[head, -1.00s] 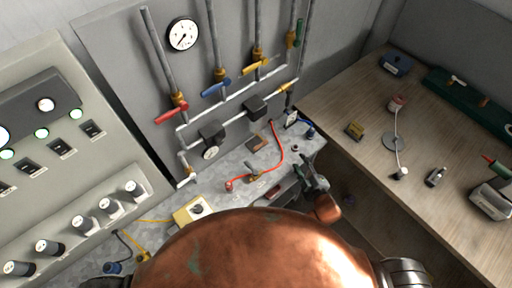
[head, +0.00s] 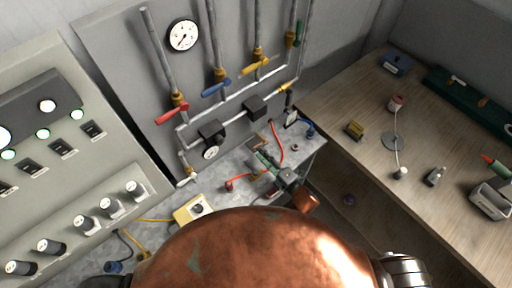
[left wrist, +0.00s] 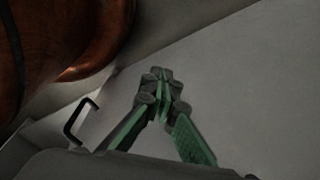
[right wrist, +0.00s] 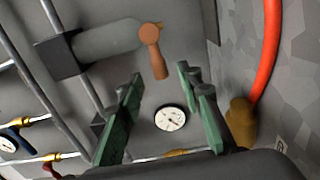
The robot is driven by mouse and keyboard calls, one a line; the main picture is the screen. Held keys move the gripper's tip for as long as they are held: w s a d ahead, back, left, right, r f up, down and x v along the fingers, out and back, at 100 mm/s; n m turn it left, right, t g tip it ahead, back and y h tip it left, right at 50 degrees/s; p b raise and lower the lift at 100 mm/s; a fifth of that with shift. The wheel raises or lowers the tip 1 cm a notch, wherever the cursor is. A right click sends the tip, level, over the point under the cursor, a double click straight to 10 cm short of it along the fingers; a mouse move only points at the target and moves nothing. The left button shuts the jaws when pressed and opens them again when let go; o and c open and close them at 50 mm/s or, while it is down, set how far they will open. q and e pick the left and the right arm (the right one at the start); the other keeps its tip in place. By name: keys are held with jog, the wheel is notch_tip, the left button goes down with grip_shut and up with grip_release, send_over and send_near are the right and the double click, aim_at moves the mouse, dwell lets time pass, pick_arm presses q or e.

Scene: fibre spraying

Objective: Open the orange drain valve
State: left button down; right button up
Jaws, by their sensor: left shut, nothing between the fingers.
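An orange lever (right wrist: 153,52) shows in the right wrist view, at the end of a grey cylinder (right wrist: 105,40). It lies ahead of my right gripper (right wrist: 160,76), between the lines of its fingers and a little beyond the tips. I see no contact. That gripper is open and empty. In the head view the right gripper (head: 262,158) reaches over the grey bench towards the pipe panel; I cannot clearly pick out the orange lever there. My left gripper (left wrist: 161,82) is shut and empty in the left wrist view, over a plain grey surface.
Red (head: 172,114), blue (head: 216,88) and yellow (head: 255,66) valve handles sit on the pipes. A small gauge (right wrist: 170,118) and a red hose (right wrist: 270,45) are near the right gripper. A control panel (head: 60,190) stands left; a wooden table (head: 345,105) stands right.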

jog(key=shift+x, duration=2.2)
jog(key=shift+c, duration=0.2)
grip_shut()
